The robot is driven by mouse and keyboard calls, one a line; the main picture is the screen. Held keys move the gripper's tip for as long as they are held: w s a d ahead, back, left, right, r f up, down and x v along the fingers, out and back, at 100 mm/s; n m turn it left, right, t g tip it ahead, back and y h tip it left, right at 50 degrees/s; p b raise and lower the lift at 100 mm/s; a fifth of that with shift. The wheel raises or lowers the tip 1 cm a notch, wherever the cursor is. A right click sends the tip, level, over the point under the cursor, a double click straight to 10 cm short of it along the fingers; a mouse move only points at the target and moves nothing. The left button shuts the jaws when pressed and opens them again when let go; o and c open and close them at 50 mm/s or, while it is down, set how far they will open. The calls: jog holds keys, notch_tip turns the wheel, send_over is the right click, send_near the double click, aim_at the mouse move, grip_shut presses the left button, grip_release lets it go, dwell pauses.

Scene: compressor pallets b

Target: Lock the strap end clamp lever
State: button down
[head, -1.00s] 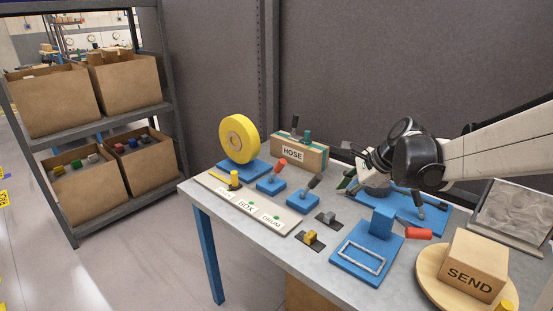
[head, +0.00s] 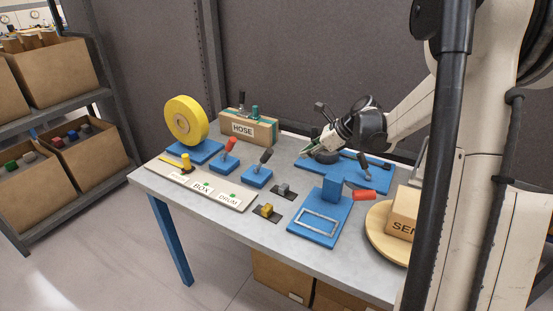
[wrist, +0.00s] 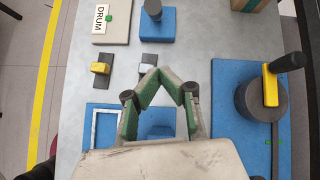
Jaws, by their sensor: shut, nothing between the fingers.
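Several levers stand on the grey workbench (head: 180,215), and I cannot tell for certain which is the strap end clamp lever. One black-handled lever (head: 265,156) and one red-handled lever (head: 230,145) stand on small blue bases at the left middle. A dark-handled lever (head: 365,166) stands on the long blue plate (head: 383,178) at the back right. In the wrist view a black handle (wrist: 285,65) with a yellow block sits over a dark disc (wrist: 262,101). My gripper (wrist: 160,72) has green-padded fingers, shut and empty, above the bench left of that disc.
A blue fixture (head: 315,226) with a metal frame and red handle stands at the front. Small yellow (head: 267,209) and grey (head: 283,190) clamps lie left of it. A yellow roll (head: 186,121), HOSE box (head: 262,128) and SEND box (head: 403,212) also occupy the bench.

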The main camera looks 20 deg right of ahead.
aim_at(264, 160)
jog(key=w+a+f, duration=0.5)
jog(key=w+a, duration=0.2)
jog(key=shift+w+a+p, duration=0.15)
jog(key=shift+a+p, duration=0.1)
jog(key=shift+p, duration=0.15)
jog(key=shift+f, duration=0.15)
jog(key=shift+w, duration=0.1)
dwell(0.3)
